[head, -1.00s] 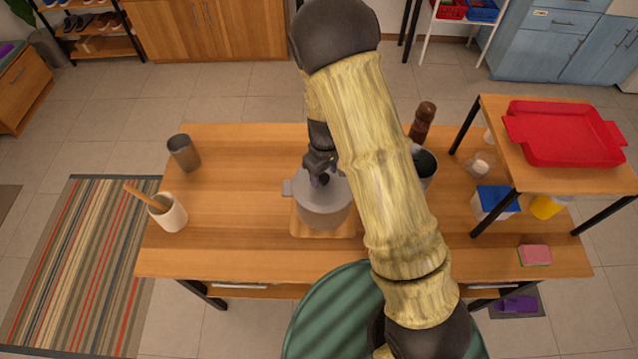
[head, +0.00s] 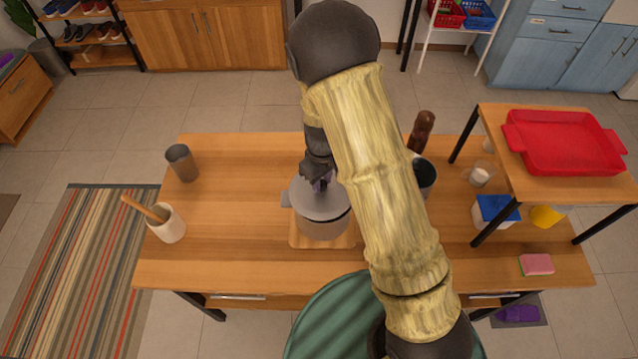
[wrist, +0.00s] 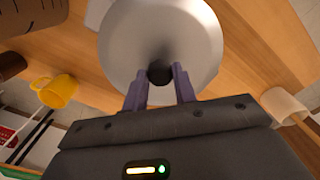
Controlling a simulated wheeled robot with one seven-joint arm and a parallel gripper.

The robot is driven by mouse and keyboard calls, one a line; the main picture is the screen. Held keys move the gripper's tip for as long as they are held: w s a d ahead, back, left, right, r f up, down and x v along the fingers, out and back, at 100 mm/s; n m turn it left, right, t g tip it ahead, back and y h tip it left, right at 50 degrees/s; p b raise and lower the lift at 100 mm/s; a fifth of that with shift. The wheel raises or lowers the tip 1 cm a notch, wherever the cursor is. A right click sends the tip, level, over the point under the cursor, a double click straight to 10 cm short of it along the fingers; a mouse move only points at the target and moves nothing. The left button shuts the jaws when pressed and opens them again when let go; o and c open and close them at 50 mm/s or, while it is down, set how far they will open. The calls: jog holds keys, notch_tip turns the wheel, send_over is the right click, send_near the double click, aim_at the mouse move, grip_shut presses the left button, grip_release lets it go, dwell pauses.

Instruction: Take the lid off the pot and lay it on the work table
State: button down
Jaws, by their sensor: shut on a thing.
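The grey pot (head: 323,228) stands on a wooden board (head: 300,241) on the work table (head: 235,230). Its round grey lid (head: 318,207) covers its mouth in the head view and looks slightly raised from the rim. The lid also fills the upper middle of the wrist view (wrist: 125,35). My gripper (head: 321,184) is over the lid. In the wrist view my gripper (wrist: 160,76) has its two purple fingers shut on the lid's dark knob (wrist: 160,72).
A grey cup (head: 182,163) and a white holder with a wooden utensil (head: 170,226) stand on the left. A dark canister (head: 425,177) and pepper mill (head: 422,130) stand right of my arm. A raised shelf with a red tray (head: 565,145) is at right. Table left of the pot is clear.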

aim_at(322, 183)
jog(key=r, duration=0.2)
jog(key=r+b, duration=0.1)
jog(key=r, duration=0.5)
jog(key=shift+s+d+r, duration=0.2)
jog(key=shift+d, duration=0.1)
jog(key=shift+a+r, duration=0.1)
jog(key=shift+r, duration=0.15)
jog(key=shift+w, duration=0.2)
jog(key=shift+a+f, duration=0.1)
